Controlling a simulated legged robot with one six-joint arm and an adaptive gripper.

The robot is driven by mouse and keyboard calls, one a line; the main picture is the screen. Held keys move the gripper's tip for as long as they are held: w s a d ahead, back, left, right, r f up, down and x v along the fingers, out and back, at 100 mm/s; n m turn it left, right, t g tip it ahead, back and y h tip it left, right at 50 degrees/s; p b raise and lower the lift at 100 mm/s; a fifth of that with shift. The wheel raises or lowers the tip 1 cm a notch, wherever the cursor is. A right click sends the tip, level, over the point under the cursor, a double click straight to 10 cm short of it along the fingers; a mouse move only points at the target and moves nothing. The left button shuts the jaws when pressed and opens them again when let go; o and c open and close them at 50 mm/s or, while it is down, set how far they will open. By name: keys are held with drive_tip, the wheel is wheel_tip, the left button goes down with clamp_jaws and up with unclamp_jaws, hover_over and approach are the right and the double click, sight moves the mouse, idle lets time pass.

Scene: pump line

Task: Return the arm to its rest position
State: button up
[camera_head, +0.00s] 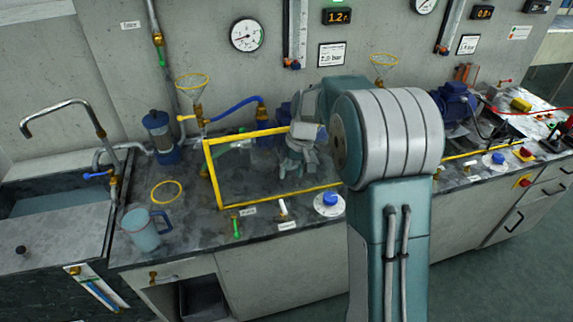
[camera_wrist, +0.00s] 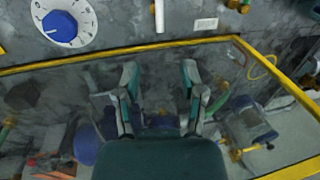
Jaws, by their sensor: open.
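My arm rises in the middle of the head view, with its large grey joint in front of the bench. My gripper (camera_head: 293,168) hangs beyond that joint, over the yellow-framed clear panel (camera_head: 212,175). In the wrist view my gripper (camera_wrist: 160,75) has its two fingers apart with nothing between them. The panel's yellow frame (camera_wrist: 120,62) runs across the top and down the right side there. I cannot tell how far the fingertips are from the panel. My arm hides part of the bench and the pump behind it.
A blue-knobbed dial (camera_head: 329,203) and small valve handles (camera_head: 236,227) line the bench front. A jug (camera_head: 143,230) and a yellow ring (camera_head: 166,192) stand left, near the sink (camera_head: 50,200). Funnels (camera_head: 192,85) stand along the back. Floor at lower right is clear.

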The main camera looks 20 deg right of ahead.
drive_tip(key=s+a+r+t+h, duration=0.1)
drive_tip(key=s+r+t, duration=0.1)
drive_tip(key=s+r, duration=0.65)
drive_tip(key=s+a+r+t+h, duration=0.15)
drive_tip(key=s+r, duration=0.45)
drive_tip(key=s, duration=0.6)
drive_tip(key=s+f+t, duration=0.1)
drive_tip(key=s+t, duration=0.1)
drive_tip(key=s, duration=0.6)
drive_tip(key=shift+a, duration=0.15)
